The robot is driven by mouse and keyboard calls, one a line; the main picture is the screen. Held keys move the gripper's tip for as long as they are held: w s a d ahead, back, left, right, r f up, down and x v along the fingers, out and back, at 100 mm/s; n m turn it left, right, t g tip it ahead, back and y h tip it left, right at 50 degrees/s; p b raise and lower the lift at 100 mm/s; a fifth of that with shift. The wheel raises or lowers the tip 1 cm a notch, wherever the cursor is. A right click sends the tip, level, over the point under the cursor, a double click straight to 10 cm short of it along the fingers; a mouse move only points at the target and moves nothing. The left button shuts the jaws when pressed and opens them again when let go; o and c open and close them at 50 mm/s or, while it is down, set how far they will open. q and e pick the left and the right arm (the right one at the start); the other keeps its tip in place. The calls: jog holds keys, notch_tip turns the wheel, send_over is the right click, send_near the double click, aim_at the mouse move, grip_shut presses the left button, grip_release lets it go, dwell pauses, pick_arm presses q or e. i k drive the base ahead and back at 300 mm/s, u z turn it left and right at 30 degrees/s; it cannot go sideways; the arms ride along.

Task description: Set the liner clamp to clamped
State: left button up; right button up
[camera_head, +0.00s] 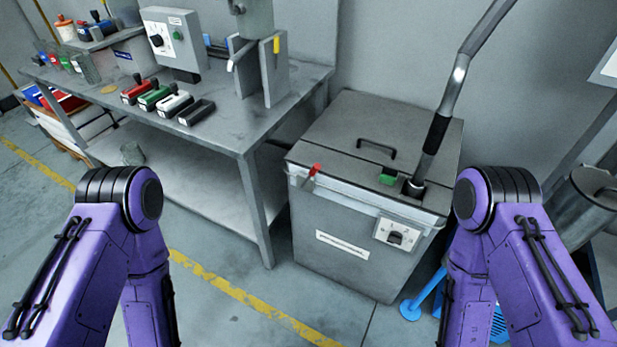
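A grey square bin (340,234) stands on the floor right of the workbench, its lid (345,130) closed. A pale liner edge (370,196) shows under the lid along the front rim. A small red-handled lever (312,171), which looks like the liner clamp, sits at the left of that front rim. Its red tip points up and slightly right; its exact setting cannot be told. Purple links of both my arms show at the lower left and lower right. Both grippers are out of view, so their fingers cannot be seen.
The bin also carries a green block (388,176), a black-gripped metal pole (437,130) and a switch panel (398,233). The workbench (235,125) holds several stamps and a dial box (172,42). A metal canister (587,205) stands at right.

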aim_at(317, 167)
jog(key=k, duration=0.45)
jog(key=u, duration=0.7)
jog(key=i, duration=0.8)
jog(key=z, duration=0.5)
